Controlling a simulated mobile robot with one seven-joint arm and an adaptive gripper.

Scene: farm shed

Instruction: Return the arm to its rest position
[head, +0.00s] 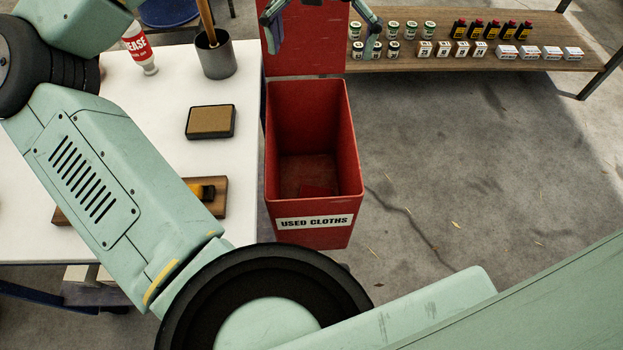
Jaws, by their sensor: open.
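My gripper (322,22) is at the top edge of the head view, in front of the raised red lid of the bin. Its two fingers are spread wide apart, with nothing seen between them. The upper part of the gripper is cut off by the frame. My green arm bends across the left and bottom of the view, over the white table. The red bin (309,214), labelled "USED CLOTHS", stands open below the gripper. A flat dark red shape lies at its bottom; I cannot tell what it is.
A low wooden shelf (430,65) bears rows of small goods. The floor right of the bin is clear.

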